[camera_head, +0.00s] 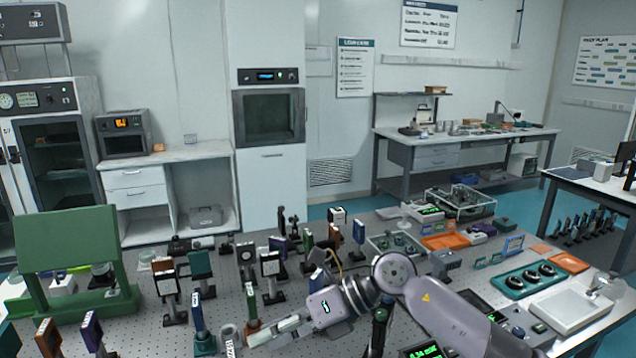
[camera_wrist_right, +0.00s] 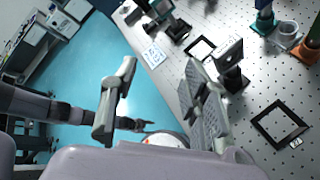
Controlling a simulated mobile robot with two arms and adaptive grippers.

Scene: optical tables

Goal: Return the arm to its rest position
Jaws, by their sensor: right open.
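My right arm (camera_head: 395,275) reaches in from the lower right of the head view, low over the perforated optical table (camera_head: 345,345). Its gripper (camera_head: 272,330) points left near the table's front part. In the right wrist view the two fingers (camera_wrist_right: 160,98) are wide apart, with nothing between them. Behind the gap are blue floor and the table edge. My left gripper does not show in the head view.
Several post-mounted optics (camera_head: 271,265) crowd the table left of and behind my gripper. A green stand (camera_head: 72,240) is at the left. A teal tray (camera_head: 528,280) and a balance (camera_head: 570,308) are at the right. A flat black frame (camera_wrist_right: 281,124) lies on the table.

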